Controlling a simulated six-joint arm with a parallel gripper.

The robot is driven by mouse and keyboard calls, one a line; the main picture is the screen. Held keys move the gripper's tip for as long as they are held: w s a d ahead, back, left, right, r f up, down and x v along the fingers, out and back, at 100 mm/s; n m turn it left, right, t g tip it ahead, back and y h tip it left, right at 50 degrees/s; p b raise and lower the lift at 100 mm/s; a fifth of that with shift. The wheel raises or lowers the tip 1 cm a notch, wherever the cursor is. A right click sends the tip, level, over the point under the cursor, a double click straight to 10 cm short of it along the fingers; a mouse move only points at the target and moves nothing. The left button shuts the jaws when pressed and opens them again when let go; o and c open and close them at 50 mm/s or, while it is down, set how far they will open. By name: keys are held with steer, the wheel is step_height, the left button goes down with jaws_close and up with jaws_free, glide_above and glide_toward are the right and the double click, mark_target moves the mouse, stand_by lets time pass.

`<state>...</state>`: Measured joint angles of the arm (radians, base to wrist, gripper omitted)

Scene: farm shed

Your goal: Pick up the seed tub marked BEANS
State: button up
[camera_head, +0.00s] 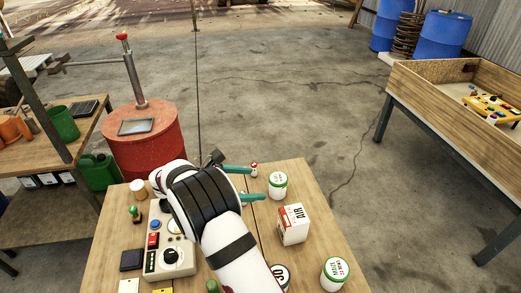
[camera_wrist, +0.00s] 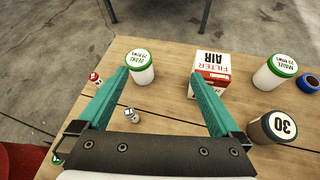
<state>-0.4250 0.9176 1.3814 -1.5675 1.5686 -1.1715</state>
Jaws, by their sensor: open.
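Two white seed tubs with green lids stand upright on the wooden table. One tub (camera_head: 278,186) is just beyond my fingertips; it also shows in the wrist view (camera_wrist: 144,76), beside the tip of the left finger.
An AIR FILTER box (camera_head: 293,226) stands right of the first tub. A control box (camera_head: 170,259) is at left. Bare tabletop (camera_wrist: 172,80) lies between first tub and box.

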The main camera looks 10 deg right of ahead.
steer(key=w+a+f+n+t, duration=0.2)
steer(key=w+f+n, duration=0.1)
glide_toward(278, 178)
steer(key=w+x, duration=0.1)
steer(key=x, duration=0.3)
steer(key=shift+h, duration=0.3)
steer(key=x, duration=0.5)
steer(key=shift+s+d+f, duration=0.3)
steer(key=shift+f, duration=0.1)
steer(key=c, duration=1.4)
steer(key=shift+r, duration=0.15)
